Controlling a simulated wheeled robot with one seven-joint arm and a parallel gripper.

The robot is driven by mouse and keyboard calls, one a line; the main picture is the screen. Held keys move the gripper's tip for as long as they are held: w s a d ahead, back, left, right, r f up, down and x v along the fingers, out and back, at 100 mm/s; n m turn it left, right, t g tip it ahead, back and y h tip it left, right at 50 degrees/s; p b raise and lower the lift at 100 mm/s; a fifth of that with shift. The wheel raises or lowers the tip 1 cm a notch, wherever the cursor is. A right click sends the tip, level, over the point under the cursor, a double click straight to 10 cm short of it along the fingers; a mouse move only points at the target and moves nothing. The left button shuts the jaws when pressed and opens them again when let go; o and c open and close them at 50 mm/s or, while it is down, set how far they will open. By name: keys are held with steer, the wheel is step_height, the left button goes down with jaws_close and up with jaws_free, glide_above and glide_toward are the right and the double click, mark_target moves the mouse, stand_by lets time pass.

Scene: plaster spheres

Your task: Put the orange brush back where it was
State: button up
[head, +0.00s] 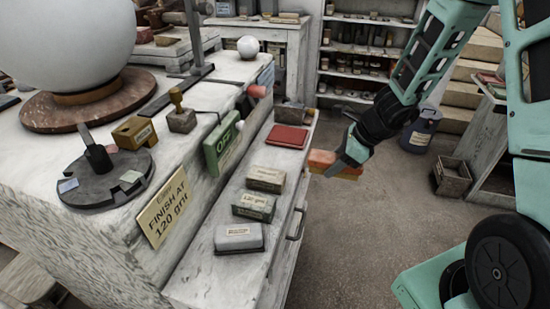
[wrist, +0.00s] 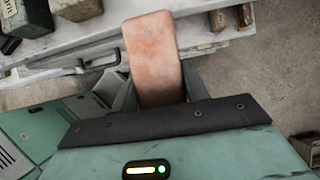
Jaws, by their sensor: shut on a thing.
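The orange brush (head: 335,165) is a block-shaped thing at the jaws of my gripper (head: 350,155), just right of the white ledge, over the floor. In the wrist view the orange brush (wrist: 152,50) is a long, worn, pinkish-orange block, gripped at its near end between the dark fingers. Its far end overlaps the edge of the ledge in that view. My gripper is shut on it. The lower part of the brush is hidden by my gripper.
The white ledge (head: 205,285) bears a red pad (head: 288,136), a cream block (head: 265,178), a greenish block (head: 253,206) and a grey block (head: 239,238). Bare gaps show between them. A handle (head: 297,224) juts from its front. A wooden crate (head: 452,178) stands on the floor.

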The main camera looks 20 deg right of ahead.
steer(key=p, duration=0.4)
glide_toward(268, 162)
steer(key=f, duration=0.4)
steer(key=shift+s+d+f, duration=0.1)
steer(key=shift+d+f, duration=0.1)
steer(key=shift+d, duration=0.2)
steer(key=w+a, duration=0.1)
steer(key=w+a+p, duration=0.1)
steer(key=a, duration=0.1)
steer(key=shift+w+a+f, duration=0.1)
steer(key=shift+f, duration=0.25)
steer(key=shift+f, duration=0.15)
steer(key=o, duration=1)
steer(key=shift+o, duration=0.2)
